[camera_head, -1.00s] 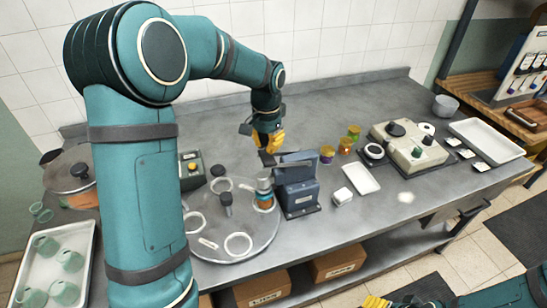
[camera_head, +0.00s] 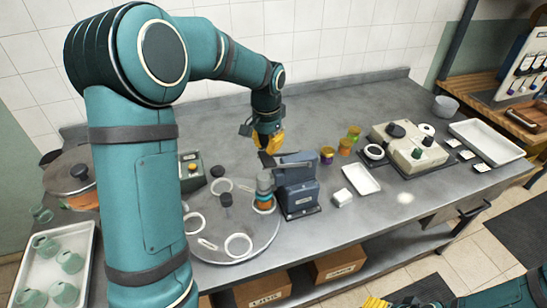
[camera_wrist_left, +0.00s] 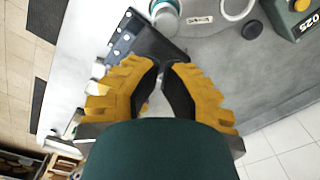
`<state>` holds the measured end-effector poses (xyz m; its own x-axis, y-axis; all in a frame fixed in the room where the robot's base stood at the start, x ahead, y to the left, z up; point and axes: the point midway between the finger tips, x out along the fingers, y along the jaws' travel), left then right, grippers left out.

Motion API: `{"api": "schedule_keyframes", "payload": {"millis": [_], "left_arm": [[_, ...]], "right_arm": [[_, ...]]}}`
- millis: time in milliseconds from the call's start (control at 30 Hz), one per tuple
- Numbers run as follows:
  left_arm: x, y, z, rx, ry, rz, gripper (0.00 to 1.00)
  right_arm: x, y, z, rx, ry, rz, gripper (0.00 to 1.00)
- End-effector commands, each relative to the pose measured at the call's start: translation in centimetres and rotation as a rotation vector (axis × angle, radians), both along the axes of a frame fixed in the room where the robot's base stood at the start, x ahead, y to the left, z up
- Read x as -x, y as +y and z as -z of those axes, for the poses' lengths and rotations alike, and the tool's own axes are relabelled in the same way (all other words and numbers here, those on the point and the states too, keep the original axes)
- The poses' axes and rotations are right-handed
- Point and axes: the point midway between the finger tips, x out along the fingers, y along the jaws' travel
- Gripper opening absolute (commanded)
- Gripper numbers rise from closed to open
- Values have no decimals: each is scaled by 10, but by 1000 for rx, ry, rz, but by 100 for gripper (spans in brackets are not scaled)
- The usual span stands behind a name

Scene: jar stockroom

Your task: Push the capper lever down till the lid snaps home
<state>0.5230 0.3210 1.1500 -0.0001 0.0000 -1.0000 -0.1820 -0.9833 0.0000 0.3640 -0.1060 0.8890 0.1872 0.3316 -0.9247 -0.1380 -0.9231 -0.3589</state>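The blue-grey capper (camera_head: 298,190) stands at the right edge of the round turntable (camera_head: 270,238). Its dark lever (camera_head: 267,159) sticks out to the left at its top, just under my left gripper (camera_head: 268,150). In the left wrist view the fingers (camera_wrist_left: 166,68) meet over the dark capper top (camera_wrist_left: 150,43). My right gripper (camera_head: 375,302) is only partly in view at the bottom edge.
A dark-knobbed machine (camera_head: 409,152) stands farther right. A tray of glass jars (camera_head: 88,240) is at the left.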

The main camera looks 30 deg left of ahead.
Motion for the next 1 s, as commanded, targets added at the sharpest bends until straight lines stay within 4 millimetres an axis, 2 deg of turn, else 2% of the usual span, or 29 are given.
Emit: {"api": "schedule_keyframes", "payload": {"millis": [267, 1000], "left_arm": [[0, 0, 4, 0, 1, 0, 0], [0, 0, 31, 0, 1, 0, 0]], "right_arm": [[0, 0, 3, 0, 0, 0, 70], [0, 0, 20, 0, 0, 0, 70]]}}
